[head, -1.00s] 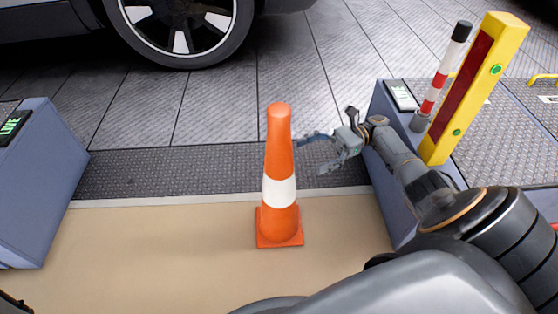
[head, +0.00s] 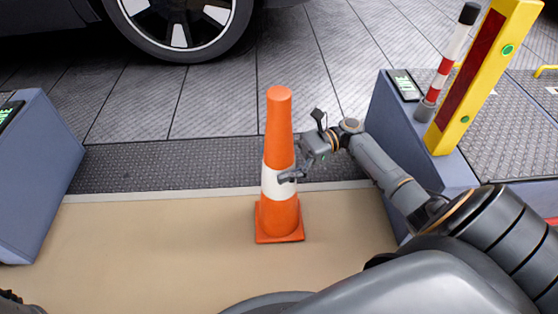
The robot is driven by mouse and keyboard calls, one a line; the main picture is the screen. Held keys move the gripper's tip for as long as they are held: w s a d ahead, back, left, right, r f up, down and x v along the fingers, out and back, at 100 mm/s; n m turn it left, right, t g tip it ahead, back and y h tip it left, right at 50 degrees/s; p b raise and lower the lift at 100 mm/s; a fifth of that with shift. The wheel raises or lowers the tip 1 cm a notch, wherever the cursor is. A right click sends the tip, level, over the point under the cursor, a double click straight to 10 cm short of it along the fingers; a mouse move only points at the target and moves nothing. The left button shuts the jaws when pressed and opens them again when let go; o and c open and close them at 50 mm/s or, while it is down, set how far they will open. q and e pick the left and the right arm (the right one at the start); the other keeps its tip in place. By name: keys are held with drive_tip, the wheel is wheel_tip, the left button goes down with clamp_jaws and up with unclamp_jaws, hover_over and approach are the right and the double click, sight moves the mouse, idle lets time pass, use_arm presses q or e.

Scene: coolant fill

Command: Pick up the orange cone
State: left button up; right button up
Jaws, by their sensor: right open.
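The orange cone (head: 279,218) stands upright on the tan floor, with one white band around its middle and a square orange base. My right gripper (head: 290,163) is open at the cone's right side, level with the white band. One finger overlaps the right edge of the band in the picture; another part of the gripper is behind or beside the cone, so I cannot tell whether it touches. My left gripper does not show; only a dark bit of something is at the bottom left corner.
A blue-grey cabinet (head: 36,185) stands at left. Another blue-grey cabinet (head: 385,125) stands at right, with a yellow post (head: 480,80) and a red-white striped post (head: 447,65). A car wheel (head: 180,22) is at the back. Tan floor (head: 150,240) around the cone is clear.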

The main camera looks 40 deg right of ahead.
drive_tip(key=shift+w+a+f+b, duration=0.15)
drive_tip(key=shift+a+b, duration=0.15)
drive_tip(key=shift+a, duration=0.25)
drive_tip(key=shift+s+a+f+b, duration=0.1)
drive_tip(key=shift+a+b, duration=0.15)
drive_tip(key=shift+a, duration=0.3)
drive_tip(key=shift+w+a+r, duration=0.1)
drive_tip(key=shift+a+r, duration=0.05)
drive_tip(key=shift+a, duration=0.15)
drive_tip(key=shift+c, duration=0.4)
clamp_jaws()
